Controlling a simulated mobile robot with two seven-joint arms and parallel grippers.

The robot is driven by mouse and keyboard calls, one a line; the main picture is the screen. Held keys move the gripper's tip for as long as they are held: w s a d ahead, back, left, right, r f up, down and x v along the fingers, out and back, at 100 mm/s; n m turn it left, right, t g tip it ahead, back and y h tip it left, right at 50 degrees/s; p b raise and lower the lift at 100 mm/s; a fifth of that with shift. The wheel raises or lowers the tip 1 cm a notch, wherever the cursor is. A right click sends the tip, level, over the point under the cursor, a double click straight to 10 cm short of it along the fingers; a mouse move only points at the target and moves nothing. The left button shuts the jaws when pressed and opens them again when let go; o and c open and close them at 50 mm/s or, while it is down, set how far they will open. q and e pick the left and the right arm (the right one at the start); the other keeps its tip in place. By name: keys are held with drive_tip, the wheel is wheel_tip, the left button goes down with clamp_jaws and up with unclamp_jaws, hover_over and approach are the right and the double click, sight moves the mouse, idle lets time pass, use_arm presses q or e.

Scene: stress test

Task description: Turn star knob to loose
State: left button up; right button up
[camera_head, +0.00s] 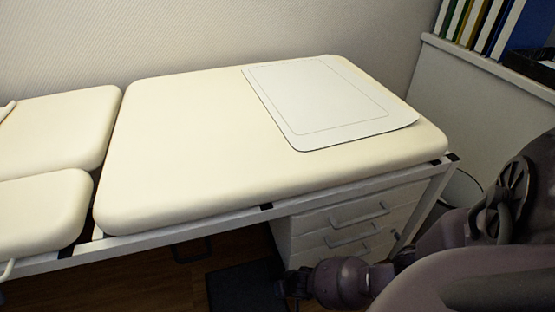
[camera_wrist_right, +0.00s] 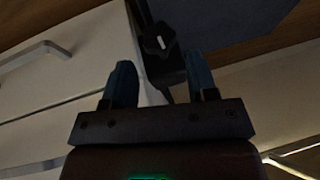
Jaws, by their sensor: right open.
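In the right wrist view a black star knob (camera_wrist_right: 158,41) with a pale mark on its face sits on a dark bracket or post, near the top middle. My right gripper (camera_wrist_right: 162,80) is open, its two blue-grey fingers apart. The knob shows just beyond the fingertips, in line with the gap; no contact is visible. The meaning of the pale mark cannot be read. In the head view my right arm comes in at the lower right and its gripper is low beside the couch; the knob is not visible there. My left gripper is not in view.
A cream treatment couch (camera_head: 190,140) with a white mat (camera_head: 318,100) fills the middle of the head view. A white drawer cabinet (camera_head: 345,222) stands under it, close to my right arm. A shelf with binders (camera_head: 480,25) is at the upper right. Dark floor lies below.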

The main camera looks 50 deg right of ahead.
drive_tip(key=x, duration=0.1)
drive_tip(key=b+x, duration=0.2)
drive_tip(key=x, duration=0.1)
drive_tip(key=shift+s+f, duration=0.1)
drive_tip(key=shift+s, duration=0.25)
drive_tip(key=shift+w+f+b, duration=0.35)
drive_tip(key=shift+f+b, duration=0.05)
drive_tip(key=shift+f, duration=0.1)
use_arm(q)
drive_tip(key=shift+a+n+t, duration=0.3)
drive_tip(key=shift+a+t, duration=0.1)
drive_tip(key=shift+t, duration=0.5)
use_arm(e)
drive_tip(key=shift+w+f, duration=0.15)
drive_tip(key=shift+w, duration=0.2)
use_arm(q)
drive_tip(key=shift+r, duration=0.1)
use_arm(e)
drive_tip(key=shift+c, duration=0.5)
